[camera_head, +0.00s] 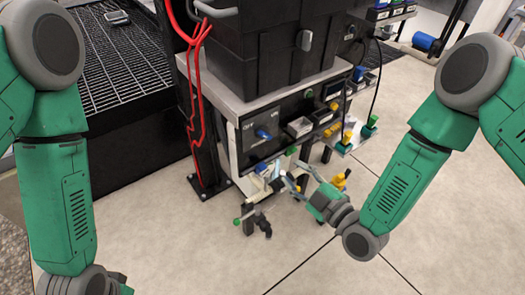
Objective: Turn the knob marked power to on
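A blue knob (263,134) sits on the left part of a black front panel (284,121), beside small white lettering too small to read. I cannot tell for sure that it is the one marked power, or its exact setting. My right gripper (292,171) is in front of and below the panel, to the right of and lower than this knob, and apart from it. Its fingers look spread, with nothing clearly between them. My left arm comes down the left side, and its gripper is out of the frame.
A black tote (262,50) stands above the panel. Red hoses (195,90) hang at its left. Yellow, green and blue fittings (350,135) stick out at the panel's right. A green-handled valve part (252,216) stands low in front.

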